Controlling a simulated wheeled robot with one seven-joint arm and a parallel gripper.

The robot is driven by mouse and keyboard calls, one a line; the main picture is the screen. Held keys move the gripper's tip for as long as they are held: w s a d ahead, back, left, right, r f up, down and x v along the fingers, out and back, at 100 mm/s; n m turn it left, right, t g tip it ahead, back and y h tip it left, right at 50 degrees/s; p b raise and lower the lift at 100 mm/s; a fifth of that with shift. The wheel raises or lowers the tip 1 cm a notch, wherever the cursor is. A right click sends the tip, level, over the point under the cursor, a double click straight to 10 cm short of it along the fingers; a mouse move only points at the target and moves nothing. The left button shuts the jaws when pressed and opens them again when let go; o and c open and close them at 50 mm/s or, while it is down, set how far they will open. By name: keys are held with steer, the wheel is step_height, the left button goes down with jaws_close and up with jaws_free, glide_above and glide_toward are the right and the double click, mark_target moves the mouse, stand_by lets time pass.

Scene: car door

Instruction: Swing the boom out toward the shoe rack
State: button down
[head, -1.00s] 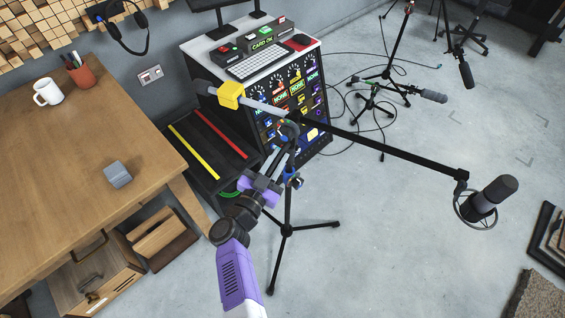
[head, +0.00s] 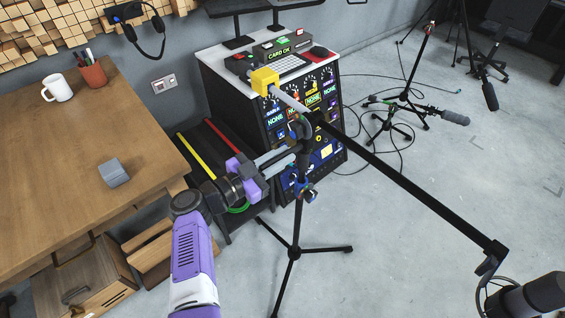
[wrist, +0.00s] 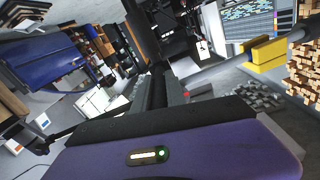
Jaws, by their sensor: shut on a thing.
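The boom (head: 410,185) is a long black bar on a tripod stand (head: 296,225). Its short grey end carries a yellow block (head: 265,80) at upper left. A dark microphone (head: 535,295) hangs at its far end, partly cut off at lower right. My gripper (head: 303,145) reaches in from the left and is shut on the boom at its pivot, atop the stand; the exact contact is hard to make out. The wrist view shows the yellow block (wrist: 268,55) at right and dark parts between my fingers (wrist: 165,90). I cannot identify the shoe rack with certainty.
A console (head: 290,120) with lit panels stands behind the stand. A low dark rack (head: 225,165) with yellow and red rails is left of it. A wooden table (head: 60,150) fills the left. Smaller microphone stands (head: 395,125) and cables lie behind.

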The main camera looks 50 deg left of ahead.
steer(key=shift+w+r, duration=0.1)
steer(key=shift+r, duration=0.05)
steer(key=c, duration=1.4)
jaws_free()
steer(key=shift+o, duration=0.2)
steer(key=s+p, duration=0.1)
steer(key=s, duration=0.7)
steer(key=shift+d, duration=0.1)
